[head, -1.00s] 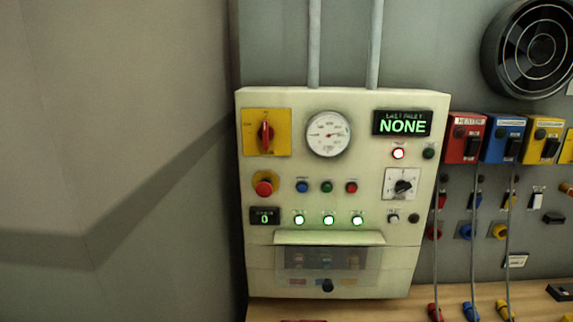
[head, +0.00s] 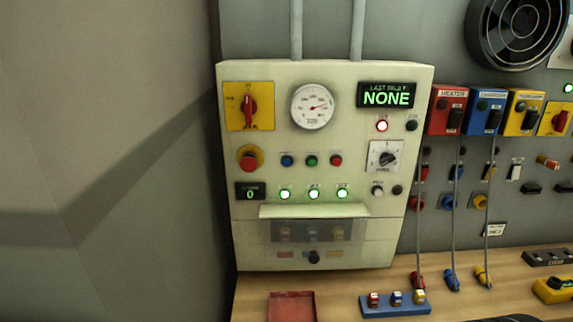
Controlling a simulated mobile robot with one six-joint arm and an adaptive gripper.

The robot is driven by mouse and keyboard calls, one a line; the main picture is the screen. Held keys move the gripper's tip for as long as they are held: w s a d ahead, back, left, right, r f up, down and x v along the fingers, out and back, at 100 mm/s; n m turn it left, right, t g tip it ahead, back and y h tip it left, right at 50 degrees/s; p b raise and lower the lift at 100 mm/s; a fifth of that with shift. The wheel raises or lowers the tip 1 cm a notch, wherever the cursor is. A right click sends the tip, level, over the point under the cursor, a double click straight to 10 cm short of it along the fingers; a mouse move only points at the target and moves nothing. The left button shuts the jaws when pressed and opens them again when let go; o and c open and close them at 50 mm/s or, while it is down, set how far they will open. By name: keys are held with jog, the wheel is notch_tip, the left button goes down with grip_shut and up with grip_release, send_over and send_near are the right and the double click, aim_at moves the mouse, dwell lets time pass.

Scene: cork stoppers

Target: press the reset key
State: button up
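The control panel (head: 330,240) is a cream box on the wall. It has blue (head: 287,160), green (head: 312,160) and red (head: 336,160) buttons in a row, and a white button (head: 377,190) and a dark button (head: 397,190) at the lower right. A lit red-white button (head: 382,126) and a dark button (head: 411,126) sit under the display (head: 387,95) reading NONE. The small labels are too blurred to show which is the reset key. My gripper is not in view.
A red emergency knob (head: 249,159), yellow rotary switch (head: 248,106) and clear-covered compartment (head: 312,232) are on the panel. A red tray (head: 292,305) and blue rack (head: 394,308) lie on the wooden bench (head: 340,288). Cables hang at the right.

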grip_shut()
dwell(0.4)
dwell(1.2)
